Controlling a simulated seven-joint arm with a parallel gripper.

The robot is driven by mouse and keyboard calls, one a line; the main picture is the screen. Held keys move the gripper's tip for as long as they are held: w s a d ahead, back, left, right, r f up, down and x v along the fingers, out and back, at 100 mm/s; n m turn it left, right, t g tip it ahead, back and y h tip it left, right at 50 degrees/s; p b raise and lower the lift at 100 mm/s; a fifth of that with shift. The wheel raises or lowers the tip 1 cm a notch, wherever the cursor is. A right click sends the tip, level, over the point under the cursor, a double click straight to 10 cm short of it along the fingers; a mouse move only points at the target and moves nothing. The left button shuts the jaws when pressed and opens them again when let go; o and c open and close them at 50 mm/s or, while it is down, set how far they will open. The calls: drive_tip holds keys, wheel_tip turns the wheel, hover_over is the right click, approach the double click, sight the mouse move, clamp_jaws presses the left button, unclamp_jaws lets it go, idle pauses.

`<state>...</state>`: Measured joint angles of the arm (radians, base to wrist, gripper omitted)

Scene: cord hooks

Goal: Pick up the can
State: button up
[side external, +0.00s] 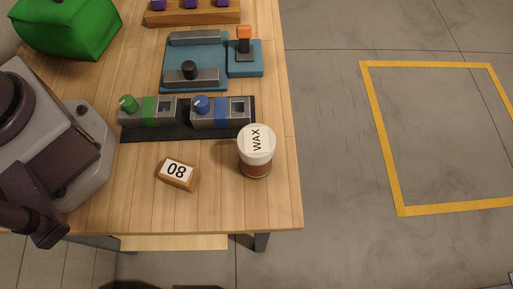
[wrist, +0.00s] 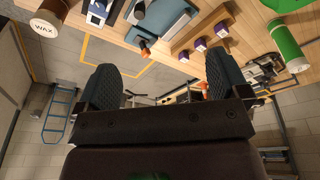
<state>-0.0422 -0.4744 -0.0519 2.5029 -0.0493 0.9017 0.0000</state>
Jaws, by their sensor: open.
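The can (side external: 257,170) is brown with a white lid marked WAX. It stands upright on the wooden table near its right edge, in front of a black strip. In the wrist view the can (wrist: 53,12) shows at the top left corner, partly cut off. My gripper (wrist: 164,82) has its two dark padded fingers spread wide, with nothing between them. The can is outside the fingers, up and to the left in that view. The fingers do not show clearly in the side external view, where part of my arm is at the left.
A wooden block marked 80 or 08 (side external: 178,174) lies left of the can. Grey blocks with a green knob (side external: 147,110) and blue knob (side external: 220,112) sit behind. Further back are a teal fixture (side external: 209,57) and a green bulky object (side external: 66,27). The table's front right corner is clear.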

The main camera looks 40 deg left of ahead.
sight(257, 143)
drive_tip(key=s+d+f+n+g+h, duration=0.2)
drive_tip(key=s+d+f+g+h, duration=0.1)
drive_tip(key=d+f+g, duration=0.4)
drive_tip(key=s+d+f+n+t+h, duration=0.1)
drive_tip(key=d+f+n+h, duration=0.1)
drive_tip(key=d+n+h, duration=0.55)
drive_tip(key=s+d+f+n+t+h, duration=0.1)
drive_tip(key=d+f+n+h, duration=0.2)
drive_tip(key=d+n+h, duration=0.4)
drive_tip(key=w+d+f+n+t+y, duration=0.1)
drive_tip(key=w+f+n+t, duration=0.1)
drive_tip(key=w+n+t, duration=0.7)
drive_tip(key=f+m, duration=0.1)
drive_tip(key=f, duration=0.1)
drive_tip(key=s+f, duration=0.1)
drive_tip(key=f, duration=0.2)
drive_tip(key=f+m+t, duration=0.1)
drive_tip(key=f, duration=0.2)
drive_tip(key=shift+s+d+f+m, duration=0.15)
drive_tip(key=shift+s+m, duration=0.05)
drive_tip(key=shift+m, duration=0.15)
drive_tip(key=x, duration=0.7)
drive_tip(key=shift+w+d, duration=0.2)
drive_tip(key=shift+d, duration=0.05)
